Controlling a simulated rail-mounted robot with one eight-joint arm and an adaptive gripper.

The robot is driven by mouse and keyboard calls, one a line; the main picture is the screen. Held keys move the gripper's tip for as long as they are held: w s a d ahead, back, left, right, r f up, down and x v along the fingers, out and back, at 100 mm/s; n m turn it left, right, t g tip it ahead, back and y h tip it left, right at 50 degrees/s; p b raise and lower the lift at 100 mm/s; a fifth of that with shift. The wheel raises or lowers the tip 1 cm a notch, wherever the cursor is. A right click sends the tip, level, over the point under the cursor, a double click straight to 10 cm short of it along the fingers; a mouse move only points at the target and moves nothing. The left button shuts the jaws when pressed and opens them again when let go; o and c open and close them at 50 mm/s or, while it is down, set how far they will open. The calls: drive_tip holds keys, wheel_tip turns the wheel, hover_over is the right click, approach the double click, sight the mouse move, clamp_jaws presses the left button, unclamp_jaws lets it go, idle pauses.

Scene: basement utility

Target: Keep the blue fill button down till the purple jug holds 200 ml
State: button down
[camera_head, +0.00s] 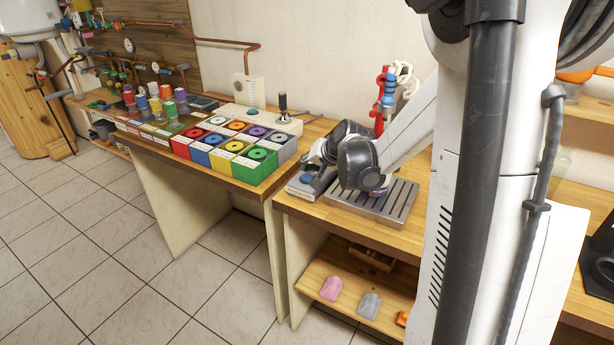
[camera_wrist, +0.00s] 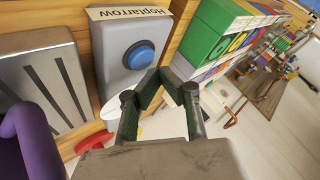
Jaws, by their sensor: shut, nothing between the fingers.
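The blue fill button (camera_wrist: 138,54) is a round dome on a grey box (camera_wrist: 115,72) with a label in the wrist view. In the head view the box (camera_head: 304,188) stands on the wooden bench, left of the slotted metal tray. My gripper (camera_wrist: 160,74) is shut and empty; its fingertips show at the lower right edge of the button. I cannot tell whether they touch it. The purple jug (camera_wrist: 28,145) shows in part at the left of the wrist view. In the head view my arm hides most of it. Its water level is not visible.
The slotted metal tray (camera_head: 374,208) lies right of the box. Coloured bins (camera_head: 236,158) stand on the adjoining bench to the left. A red and blue tap fitting (camera_head: 386,90) rises behind my arm. A shelf below holds a pink (camera_head: 331,287) and a grey item (camera_head: 369,304).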

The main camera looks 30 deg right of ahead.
sight(308, 177)
drive_tip(key=shift+r+p, duration=1.55)
drive_tip(key=shift+r, duration=1)
idle(1.0)
